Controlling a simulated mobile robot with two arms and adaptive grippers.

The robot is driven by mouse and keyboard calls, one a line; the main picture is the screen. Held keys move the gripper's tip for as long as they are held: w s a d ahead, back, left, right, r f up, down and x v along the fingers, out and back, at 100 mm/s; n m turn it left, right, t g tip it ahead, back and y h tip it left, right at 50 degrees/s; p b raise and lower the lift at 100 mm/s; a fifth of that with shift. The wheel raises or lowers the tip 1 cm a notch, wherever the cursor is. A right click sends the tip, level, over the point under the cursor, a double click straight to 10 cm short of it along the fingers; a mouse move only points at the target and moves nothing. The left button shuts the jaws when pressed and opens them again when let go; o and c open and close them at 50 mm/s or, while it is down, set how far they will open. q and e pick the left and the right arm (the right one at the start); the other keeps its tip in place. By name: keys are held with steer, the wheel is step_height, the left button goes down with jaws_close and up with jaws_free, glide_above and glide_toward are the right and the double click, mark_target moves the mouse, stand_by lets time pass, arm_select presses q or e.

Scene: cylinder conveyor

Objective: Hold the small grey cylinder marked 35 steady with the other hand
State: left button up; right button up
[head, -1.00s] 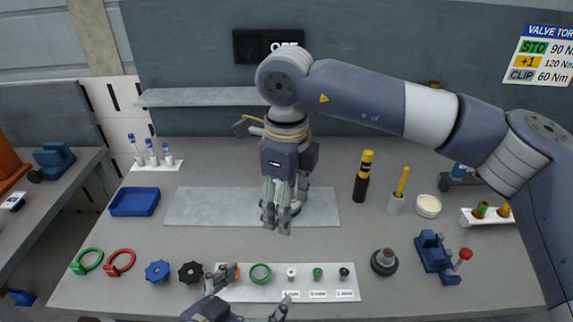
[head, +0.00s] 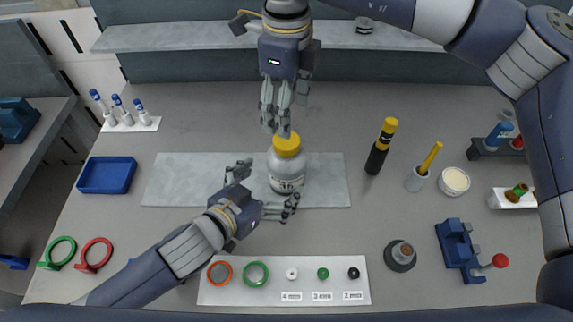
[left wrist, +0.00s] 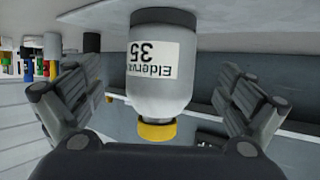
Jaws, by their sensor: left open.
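The small grey cylinder marked 35 is a light grey bottle (head: 285,172) with a yellow cap (head: 287,144), upright on a pale grey mat (head: 190,180). The left wrist view shows it upside down, with its 35 label (left wrist: 152,59) and cap (left wrist: 154,131). My left gripper (head: 265,188) is open at its front left, one finger on each side in the picture. In the left wrist view both fingers stand apart from the bottle. My right gripper (head: 278,130) points down at the cap; I cannot tell whether its fingers touch it or how far they are closed.
A white strip (head: 215,293) with rings and small knobs lies in front. A blue tray (head: 107,175) and a tube rack (head: 130,124) are at left. A black-yellow marker (head: 381,147), a cup with a yellow stick (head: 418,180) and a blue vise (head: 459,247) are at right.

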arm_select(q)
steer(key=x, duration=0.5)
steer(key=shift+a, duration=0.15)
arm_select(e)
steer(key=shift+w+f, duration=0.15)
steer(key=shift+w, duration=0.15)
arm_select(q)
steer(key=shift+w+d+f, duration=0.2)
steer(key=shift+w+d, duration=0.15)
steer(key=shift+w, duration=0.15)
arm_select(e)
steer(key=shift+s, duration=0.15)
arm_select(q)
steer(key=shift+c, duration=0.2)
